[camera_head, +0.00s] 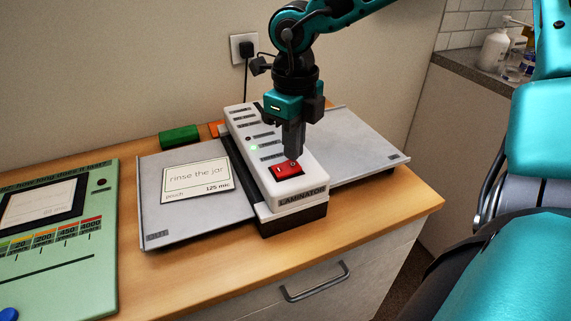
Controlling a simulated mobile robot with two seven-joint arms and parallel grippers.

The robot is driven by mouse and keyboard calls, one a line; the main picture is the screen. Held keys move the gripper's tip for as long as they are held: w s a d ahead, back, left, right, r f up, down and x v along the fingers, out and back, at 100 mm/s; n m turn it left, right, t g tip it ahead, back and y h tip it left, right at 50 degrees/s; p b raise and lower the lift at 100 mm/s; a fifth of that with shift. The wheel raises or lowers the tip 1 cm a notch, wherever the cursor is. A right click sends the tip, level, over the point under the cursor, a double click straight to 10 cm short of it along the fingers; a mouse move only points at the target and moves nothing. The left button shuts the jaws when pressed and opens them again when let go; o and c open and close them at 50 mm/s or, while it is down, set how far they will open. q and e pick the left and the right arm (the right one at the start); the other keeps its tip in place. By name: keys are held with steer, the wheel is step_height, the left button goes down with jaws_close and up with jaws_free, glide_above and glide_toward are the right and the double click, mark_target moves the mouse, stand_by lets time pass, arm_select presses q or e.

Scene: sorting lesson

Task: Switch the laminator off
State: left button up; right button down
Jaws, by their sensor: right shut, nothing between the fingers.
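The laminator (308,188) is a white and dark unit on the wooden cabinet top, with a grey tray on each side. A red rocker switch (285,172) sits near its front end, above the "LAMINATOR" label. A small green light (254,147) is lit on its top. My right gripper (292,156) comes down from above, shut and empty, with its fingertips at the rear part of the red switch. I cannot tell whether they touch it. The gripper hides part of the laminator's top. My left gripper is not in view.
A card reading "rinse the jar" (197,178) lies on the left tray (165,222). A green device with a screen (70,255) stands at the left. A green block (179,135) lies behind the tray. A wall socket (244,48) with a plugged cable is behind.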

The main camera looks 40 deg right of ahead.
mark_target(293, 164)
steer(key=shift+f+b, duration=1)
steer(key=shift+b, duration=0.2)
stand_by(0.9)
steer(key=shift+r+p, duration=1.85)
steer(key=shift+r, duration=1.7)
